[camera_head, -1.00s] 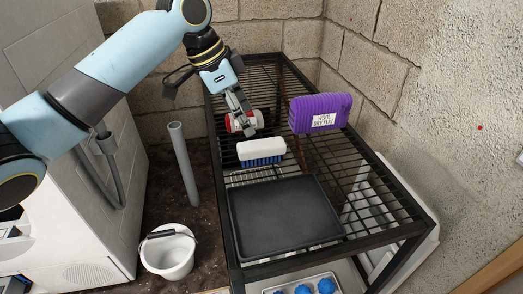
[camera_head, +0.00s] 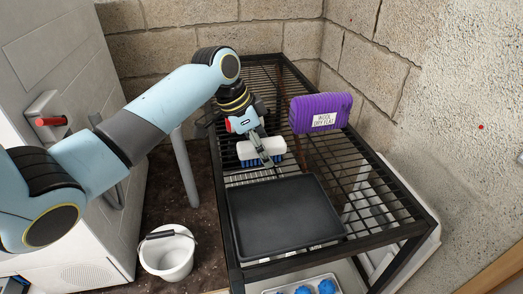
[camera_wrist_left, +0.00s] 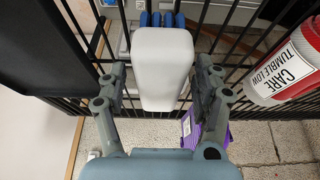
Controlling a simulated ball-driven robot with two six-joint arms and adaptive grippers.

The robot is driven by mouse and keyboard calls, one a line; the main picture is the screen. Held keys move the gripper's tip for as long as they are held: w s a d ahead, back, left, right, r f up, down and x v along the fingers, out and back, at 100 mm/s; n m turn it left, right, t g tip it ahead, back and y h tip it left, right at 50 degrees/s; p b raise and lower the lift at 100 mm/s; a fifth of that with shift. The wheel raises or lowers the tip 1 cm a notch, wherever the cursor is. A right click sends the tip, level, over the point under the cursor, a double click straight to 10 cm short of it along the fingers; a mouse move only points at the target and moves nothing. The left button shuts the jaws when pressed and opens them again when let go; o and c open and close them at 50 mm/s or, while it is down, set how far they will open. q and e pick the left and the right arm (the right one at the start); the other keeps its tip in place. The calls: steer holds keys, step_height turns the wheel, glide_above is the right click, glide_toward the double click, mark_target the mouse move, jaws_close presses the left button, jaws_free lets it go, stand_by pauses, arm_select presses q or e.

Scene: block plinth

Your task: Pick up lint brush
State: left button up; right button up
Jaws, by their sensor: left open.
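The lint brush (camera_head: 246,149), a white block with blue bristles underneath, lies on the black wire rack (camera_head: 386,193) just behind a dark tray. My left gripper (camera_head: 264,158) is over it, open, and hides part of it in the head view. In the left wrist view the white back of the brush (camera_wrist_left: 162,62) lies between the two open fingers (camera_wrist_left: 160,72), with gaps visible on both sides. I cannot tell how deep the fingertips reach beside it. My right gripper is not in view.
A red and white cylinder (camera_wrist_left: 291,68) labelled "CARE TUMBLE LOW" lies close beside the brush. A purple block (camera_head: 320,112) stands at the rack's right. The dark tray (camera_head: 285,218) covers the rack's front. A white bucket (camera_head: 168,258) stands on the floor at left.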

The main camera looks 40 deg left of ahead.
mark_target(267, 142)
arm_select(q)
steer(key=shift+f, duration=0.2)
stand_by(0.6)
steer(key=c, duration=1.3)
step_height(267, 142, up, 5)
steer(key=shift+w+f, duration=0.1)
steer(key=shift+f, duration=0.1)
steer(key=s+d+r, duration=0.1)
steer(key=d+r, duration=0.1)
steer(key=d, duration=0.1)
steer(key=s+d+r, duration=0.1)
steer(key=d+r, duration=0.1)
steer(key=d, duration=0.2)
steer(key=s+d+r, duration=0.2)
steer(key=d+r, duration=0.1)
steer(key=d, duration=0.1)
steer(key=shift+p, duration=0.3)
